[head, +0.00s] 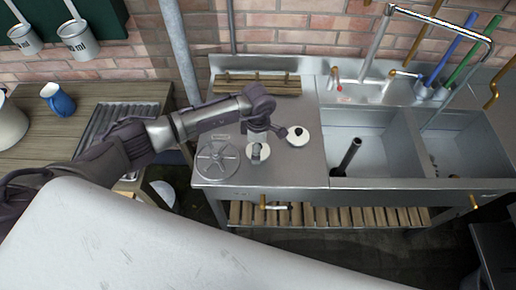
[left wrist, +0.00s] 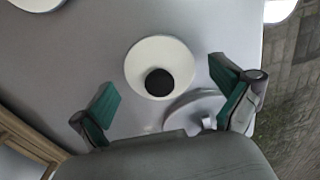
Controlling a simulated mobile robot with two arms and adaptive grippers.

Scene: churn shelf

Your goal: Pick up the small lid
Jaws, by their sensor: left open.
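A small round white lid with a black knob (head: 299,137) lies on the steel counter, just right of my left gripper (head: 270,133) in the head view. In the left wrist view a white lid with a black knob (left wrist: 145,58) lies ahead of my left gripper (left wrist: 168,108), between the lines of its two green-padded fingers. The fingers are spread wide, with nothing held. A second round piece with a grey knob (head: 257,153) lies nearer the counter's front. A round metallic piece also shows beside the lid in the left wrist view (left wrist: 188,113), partly hidden by my gripper. My right gripper is not visible.
A large round metal disc (head: 217,161) lies at the counter's left front. A wooden rack (head: 257,89) stands at the back wall. Two sinks (head: 378,143) lie to the right, a dark pipe standing in the nearer one. A wooden table (head: 50,130) is at left.

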